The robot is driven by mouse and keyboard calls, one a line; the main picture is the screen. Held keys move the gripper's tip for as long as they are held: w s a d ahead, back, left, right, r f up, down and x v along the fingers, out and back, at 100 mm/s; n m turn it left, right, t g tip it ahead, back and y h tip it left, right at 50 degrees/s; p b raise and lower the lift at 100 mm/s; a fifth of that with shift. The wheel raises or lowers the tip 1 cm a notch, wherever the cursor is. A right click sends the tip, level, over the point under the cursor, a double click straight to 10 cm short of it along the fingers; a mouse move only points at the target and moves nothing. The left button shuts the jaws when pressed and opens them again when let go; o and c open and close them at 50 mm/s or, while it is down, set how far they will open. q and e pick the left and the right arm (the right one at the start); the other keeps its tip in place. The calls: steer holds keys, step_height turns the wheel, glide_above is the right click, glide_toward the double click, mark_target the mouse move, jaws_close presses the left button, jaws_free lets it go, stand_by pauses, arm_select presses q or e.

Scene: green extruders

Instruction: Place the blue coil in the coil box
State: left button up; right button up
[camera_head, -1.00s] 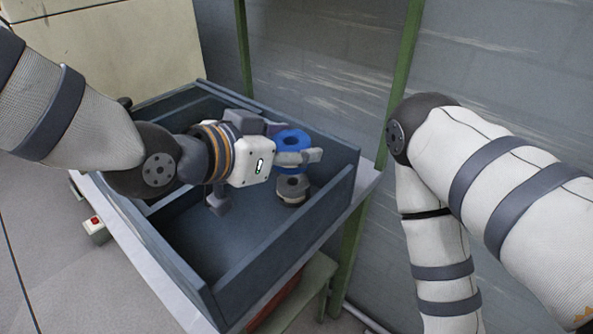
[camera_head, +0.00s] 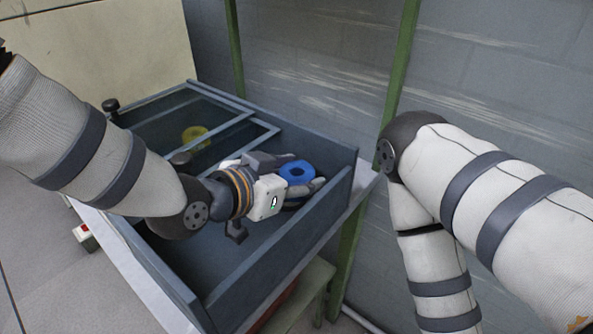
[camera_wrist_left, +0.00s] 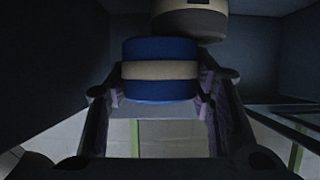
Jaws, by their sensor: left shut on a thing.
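The blue coil (camera_head: 297,171) is in the large right compartment of the grey-blue coil box (camera_head: 335,200). My left gripper (camera_head: 300,175) reaches in from the left and is shut on it, one finger on each side. In the left wrist view the blue coil (camera_wrist_left: 160,70) shows a beige middle band and sits between the two fingers. A grey and beige coil (camera_wrist_left: 190,20) is right behind it there; I cannot tell whether they touch. That coil is mostly hidden in the head view. My right gripper is out of view.
A yellow coil (camera_head: 195,135) lies in the far left compartment, behind dividers (camera_head: 235,127). The box stands on a light table (camera_head: 366,180) by a green post (camera_head: 400,60) and a grey wall. The near floor of the large compartment is clear.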

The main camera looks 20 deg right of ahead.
arm_select(q)
steer(key=o, duration=0.9)
steer(key=shift+r, duration=0.15)
steer(key=v, duration=0.5)
steer(key=p+v, duration=0.1)
steer(key=v, duration=0.2)
steer(key=shift+w+d+r, duration=0.1)
steer(key=shift+d+r, duration=0.05)
steer(key=shift+r, duration=0.1)
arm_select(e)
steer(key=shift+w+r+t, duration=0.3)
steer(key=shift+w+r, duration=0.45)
